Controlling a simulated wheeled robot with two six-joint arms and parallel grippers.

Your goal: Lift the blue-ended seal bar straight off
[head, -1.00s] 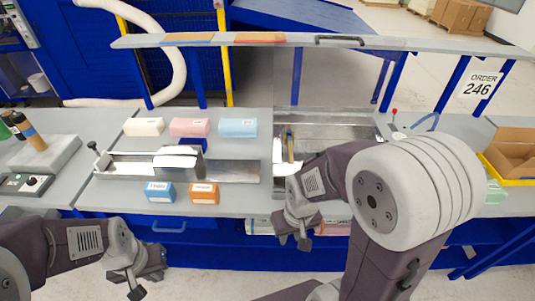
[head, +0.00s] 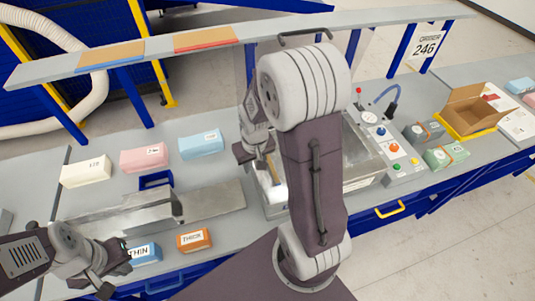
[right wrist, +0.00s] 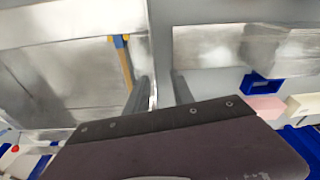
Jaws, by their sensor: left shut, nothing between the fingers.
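The seal bar (right wrist: 126,66) is a thin tan bar with a blue end, lying along the edge of the metal sealer bed (right wrist: 60,75) in the right wrist view. In the head view my right arm hides most of it. My right gripper (head: 254,155) is over the left edge of the sealer bed (head: 362,160). In the right wrist view its two grey fingers (right wrist: 160,88) are apart, with the bar beside the left finger, not clearly between them. My left gripper (head: 115,268) is shut and empty near the front left of the bench, beside the blue THIN block (head: 145,253).
An orange THICK block (head: 194,240) sits at the bench front. White (head: 86,171), pink (head: 144,158) and light blue (head: 201,144) blocks stand behind the metal fixture (head: 150,212). A button panel (head: 385,140) and a cardboard box (head: 475,108) are on the right.

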